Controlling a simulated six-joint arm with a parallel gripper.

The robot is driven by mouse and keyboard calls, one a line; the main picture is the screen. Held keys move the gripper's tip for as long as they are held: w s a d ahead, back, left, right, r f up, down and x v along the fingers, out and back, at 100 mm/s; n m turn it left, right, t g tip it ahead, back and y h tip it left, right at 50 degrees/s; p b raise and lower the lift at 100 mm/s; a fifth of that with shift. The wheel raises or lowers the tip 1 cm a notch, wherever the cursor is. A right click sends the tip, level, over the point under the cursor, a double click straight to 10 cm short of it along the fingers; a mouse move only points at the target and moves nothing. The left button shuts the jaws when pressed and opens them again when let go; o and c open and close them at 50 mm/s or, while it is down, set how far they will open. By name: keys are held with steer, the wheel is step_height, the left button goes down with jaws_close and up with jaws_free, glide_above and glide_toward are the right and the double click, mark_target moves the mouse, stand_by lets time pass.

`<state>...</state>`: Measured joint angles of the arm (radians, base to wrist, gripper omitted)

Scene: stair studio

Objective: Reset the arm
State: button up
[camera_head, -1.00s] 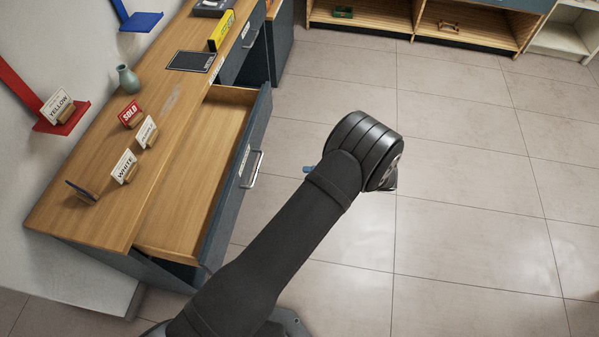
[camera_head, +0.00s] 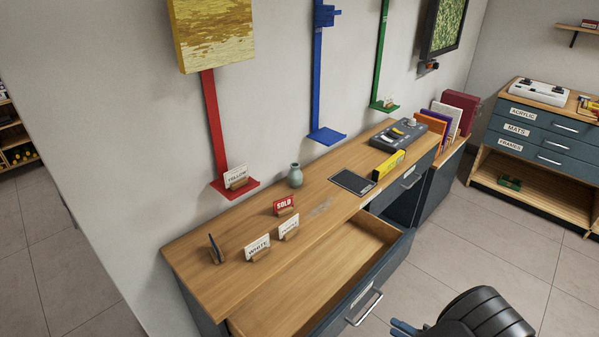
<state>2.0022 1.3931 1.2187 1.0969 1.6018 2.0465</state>
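My arm shows at the bottom right of the head view as a black rounded joint. A small blue piece (camera_head: 403,328) sticks out to its left at the frame's bottom edge and may be part of my gripper. The fingers are not clear, so I cannot tell whether they are open or shut, or whether they hold anything. The arm is in front of and to the right of the open drawer (camera_head: 345,250), which looks empty. Most of the arm is outside the frame.
The wooden counter (camera_head: 215,275) carries card signs, a red SOLD sign (camera_head: 284,205), a green vase (camera_head: 295,175), a black pad (camera_head: 352,181) and a yellow box (camera_head: 389,165). The open drawer juts out with its handle (camera_head: 364,308). Floor is clear at right.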

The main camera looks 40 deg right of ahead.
mark_target(368, 310)
steer(key=x, duration=0.9)
steer(key=v, duration=1.7)
steer(key=shift+s, duration=0.25)
steer(key=shift+w, duration=0.1)
steer(key=shift+x, duration=9.45)
steer(key=shift+r, duration=0.2)
